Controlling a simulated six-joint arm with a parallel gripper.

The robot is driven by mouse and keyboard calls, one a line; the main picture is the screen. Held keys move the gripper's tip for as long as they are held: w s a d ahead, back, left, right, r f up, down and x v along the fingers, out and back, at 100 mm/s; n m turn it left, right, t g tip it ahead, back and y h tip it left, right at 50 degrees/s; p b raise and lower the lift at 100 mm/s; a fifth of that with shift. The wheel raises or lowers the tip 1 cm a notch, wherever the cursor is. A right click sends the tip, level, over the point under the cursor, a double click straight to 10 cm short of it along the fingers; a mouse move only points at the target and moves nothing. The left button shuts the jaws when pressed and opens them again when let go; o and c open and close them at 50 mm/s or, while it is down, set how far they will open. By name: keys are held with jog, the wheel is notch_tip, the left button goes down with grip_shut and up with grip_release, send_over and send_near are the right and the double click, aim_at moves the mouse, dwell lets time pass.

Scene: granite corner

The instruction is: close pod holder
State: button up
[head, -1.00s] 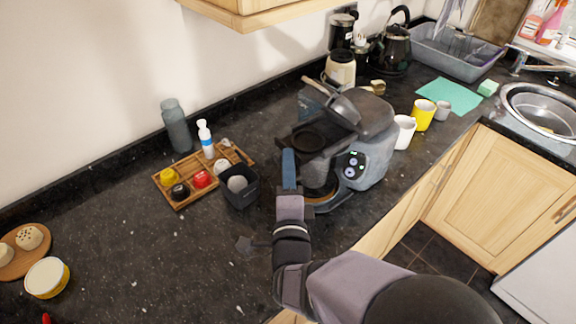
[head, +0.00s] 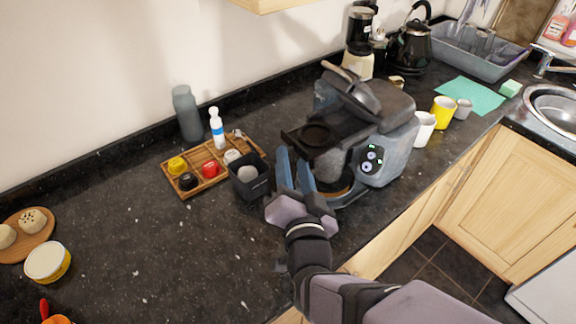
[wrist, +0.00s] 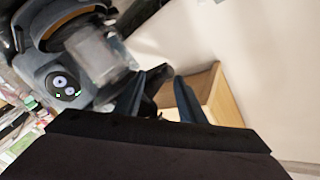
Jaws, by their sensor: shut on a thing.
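The grey coffee machine (head: 398,142) stands on the counter, its lit panel facing front. Its dark pod holder (head: 312,136), with a round opening, sticks out to the left. My gripper (head: 293,158) is at the holder's outer left end. Its two blue fingers point up and stand apart, shut on the pod holder; the contact itself is hard to see. The wrist view shows the fingers (wrist: 158,84) beside the machine's panel (wrist: 63,84).
A dark square cup (head: 250,181) stands close left of my gripper, by a wooden tray (head: 212,180) of pods. A pan-like part (head: 352,92) lies on top of the machine. Mugs (head: 424,128) stand at its right.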

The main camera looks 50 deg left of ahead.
jog(key=n, duration=0.1)
jog(key=r+n+b, duration=0.1)
jog(key=s+n, duration=0.1)
jog(key=n, duration=0.1)
jog(key=shift+d+r+y, duration=0.2)
jog(key=shift+d+y, duration=0.15)
jog(key=shift+y, duration=0.05)
jog(key=shift+c, duration=0.4)
jog(key=n+b, duration=0.1)
jog(key=n, duration=0.1)
jog(key=s+d+n+g+b, duration=0.1)
jog(key=n, duration=0.1)
jog(key=shift+s+d+r+n, duration=0.1)
jog(key=shift+d+r+n, duration=0.1)
jog(key=shift+n, duration=0.2)
grip_shut()
jog(key=s+d+f+n+g+b, duration=0.1)
jog(key=s+d+n+b, duration=0.1)
jog(key=n, duration=0.8)
jog(key=s+d+n+g+y+b, duration=0.1)
jog(key=n+b, duration=0.4)
jog(key=n, duration=0.5)
jog(key=s+d+g, duration=0.1)
jog(key=d, duration=0.1)
jog(key=shift+s+d+f+n, duration=0.3)
jog(key=shift+s+f, duration=0.05)
jog(key=shift+s, duration=0.05)
jog(key=shift+w+a+r+p, duration=0.1)
jog(key=shift+a+r+p, duration=0.1)
jog(key=shift+p, duration=0.4)
